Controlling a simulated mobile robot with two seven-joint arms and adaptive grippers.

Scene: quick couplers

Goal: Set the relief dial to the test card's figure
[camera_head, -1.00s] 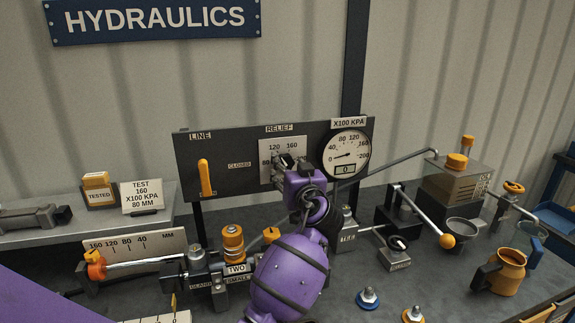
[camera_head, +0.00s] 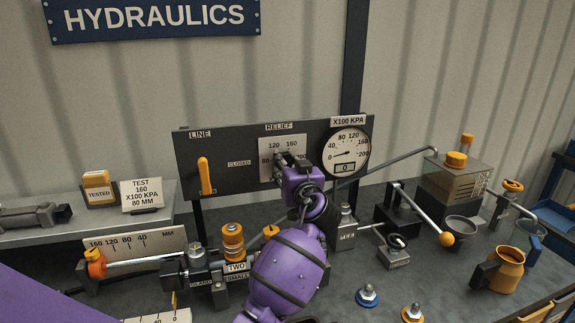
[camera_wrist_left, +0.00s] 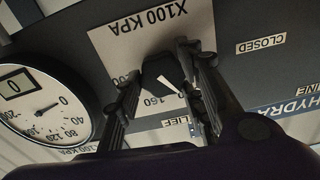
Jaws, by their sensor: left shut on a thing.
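The relief dial is a black knob (camera_wrist_left: 163,72) with a white pointer, on a pale scale plate (camera_head: 298,143) marked 80, 120, 160. My left gripper (camera_wrist_left: 165,95) is shut on the knob, with a finger on each side; in the head view the gripper (camera_head: 287,165) hides most of it. In the upside-down wrist view, the pointer slants to the side of 160 away from 200; its exact reading is unclear, and a finger hides the 120 area. The test card (camera_head: 141,196) reads 160 X100 KPA, 80 MM. My right gripper is out of view.
The round gauge (camera_head: 345,150) beside the scale shows 0. An orange line lever (camera_head: 205,176) stands upright at the panel's left. A pump lever with an orange ball (camera_head: 446,239), an orange jug (camera_head: 506,270) and loose couplers (camera_head: 367,296) occupy the right side of the bench.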

